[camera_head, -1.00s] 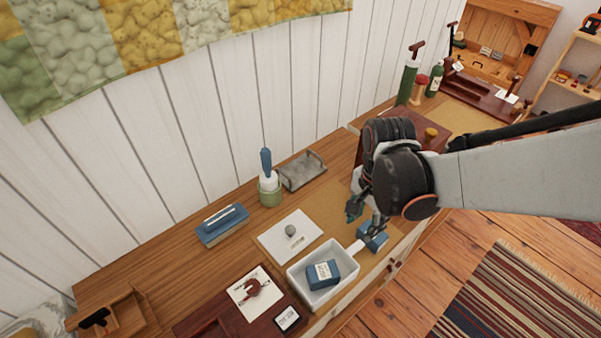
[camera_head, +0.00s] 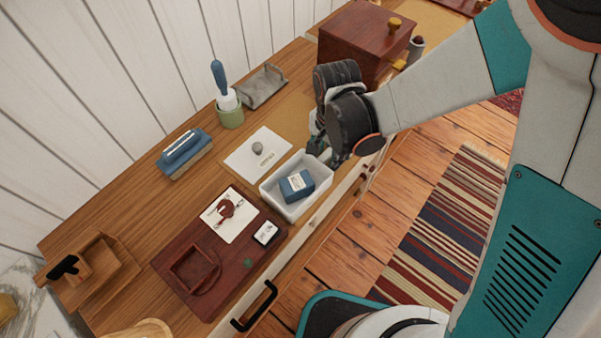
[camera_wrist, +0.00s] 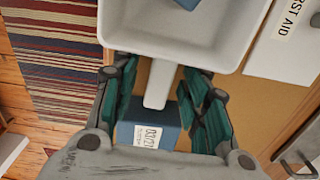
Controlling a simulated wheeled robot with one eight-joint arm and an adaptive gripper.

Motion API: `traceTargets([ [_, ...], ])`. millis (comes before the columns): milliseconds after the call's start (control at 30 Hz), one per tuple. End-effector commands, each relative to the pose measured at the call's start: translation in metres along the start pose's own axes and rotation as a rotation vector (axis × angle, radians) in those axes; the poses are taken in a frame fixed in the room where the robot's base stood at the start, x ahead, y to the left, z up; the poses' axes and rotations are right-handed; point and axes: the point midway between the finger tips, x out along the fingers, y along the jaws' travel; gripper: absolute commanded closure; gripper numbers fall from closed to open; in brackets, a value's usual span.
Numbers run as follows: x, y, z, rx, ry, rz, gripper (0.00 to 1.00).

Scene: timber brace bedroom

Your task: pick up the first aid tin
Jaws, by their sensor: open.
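The first aid tin appears to be the flat white piece with a round grey knob (camera_head: 257,152) on the wooden top. Its "FIRST AID" label shows on a white surface at the wrist view's upper right edge (camera_wrist: 288,35), partly cut off. My gripper (camera_wrist: 158,108) is open, its teal-padded fingers on either side of the white tray's handle and a blue labelled block (camera_wrist: 150,135). The tin lies outside the fingers, to their upper right there. In the head view my gripper (camera_head: 316,142) is partly hidden by its wrist, right of the tin.
A white tray (camera_head: 268,197) holding another blue box (camera_head: 296,186) stands beside the tin. A blue brush-like block (camera_head: 185,152), green pot (camera_head: 230,117), grey tray (camera_head: 264,87), paper card (camera_head: 229,213) and dark red board (camera_head: 178,277) surround it. A dark wooden box (camera_head: 355,45) stands behind my gripper.

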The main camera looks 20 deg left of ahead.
Motion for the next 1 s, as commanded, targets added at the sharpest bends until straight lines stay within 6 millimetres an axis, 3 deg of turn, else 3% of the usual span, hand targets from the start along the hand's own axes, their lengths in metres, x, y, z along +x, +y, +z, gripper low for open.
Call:
traceTargets([
  [200, 0.001, 0.000, 0.000, 0.001, 0.000, 0.000, 0.58],
  [400, 0.001, 0.001, 0.000, 0.001, 0.000, 0.000, 1.00],
  [800, 0.000, 0.001, 0.000, 0.001, 0.000, 0.000, 1.00],
  [1000, -0.012, 0.001, 0.000, 0.001, 0.000, 0.000, 1.00],
])
